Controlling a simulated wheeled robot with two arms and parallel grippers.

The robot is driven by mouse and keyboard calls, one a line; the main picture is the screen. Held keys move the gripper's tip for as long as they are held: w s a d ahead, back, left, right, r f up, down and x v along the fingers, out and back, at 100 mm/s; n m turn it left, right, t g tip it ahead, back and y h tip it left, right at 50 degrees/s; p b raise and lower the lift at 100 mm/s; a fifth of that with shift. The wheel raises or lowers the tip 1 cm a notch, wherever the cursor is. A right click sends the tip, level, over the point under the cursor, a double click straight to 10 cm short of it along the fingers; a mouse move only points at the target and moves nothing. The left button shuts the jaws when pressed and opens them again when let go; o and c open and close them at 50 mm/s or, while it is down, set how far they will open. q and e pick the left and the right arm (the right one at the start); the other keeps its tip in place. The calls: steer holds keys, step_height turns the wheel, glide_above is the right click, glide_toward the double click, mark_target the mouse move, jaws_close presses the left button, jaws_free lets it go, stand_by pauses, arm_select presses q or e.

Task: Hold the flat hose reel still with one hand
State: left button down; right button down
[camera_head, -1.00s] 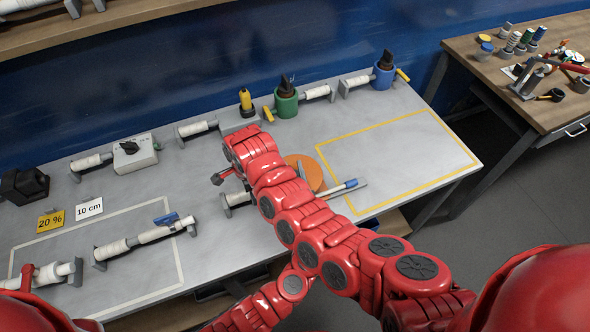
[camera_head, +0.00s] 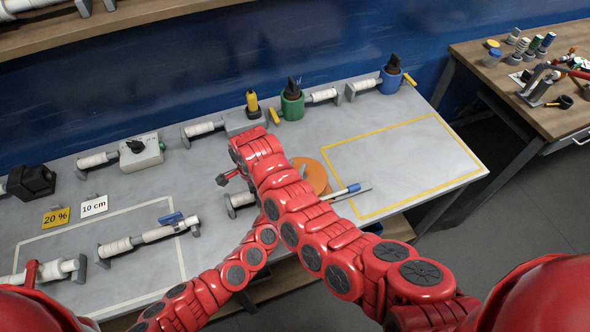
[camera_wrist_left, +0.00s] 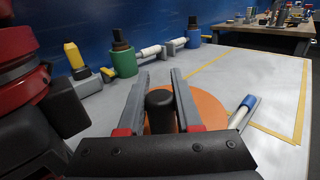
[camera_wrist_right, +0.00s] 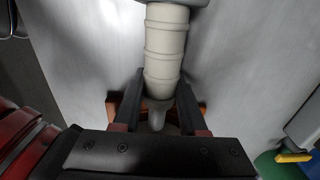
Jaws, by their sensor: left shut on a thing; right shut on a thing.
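The flat hose reel (camera_head: 317,174) is an orange disc on the grey bench, partly hidden behind my right forearm in the head view. In the left wrist view the orange disc (camera_wrist_left: 212,110) has a black knob (camera_wrist_left: 160,112) standing up. My left gripper (camera_wrist_left: 160,75) has its fingers on both sides of this knob and is shut on it.
A blue-tipped rod (camera_head: 345,191) lies right of the reel. Behind stand a green pot (camera_head: 292,105), a blue pot (camera_head: 390,80) and a yellow-handled tool (camera_head: 252,103). My arms cross above the bench.

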stand_by(0.3)
arm_select(q)
steer(key=c, duration=0.6)
jaws_free()
steer(key=shift+a, duration=0.1)
steer(key=v, duration=1.2)
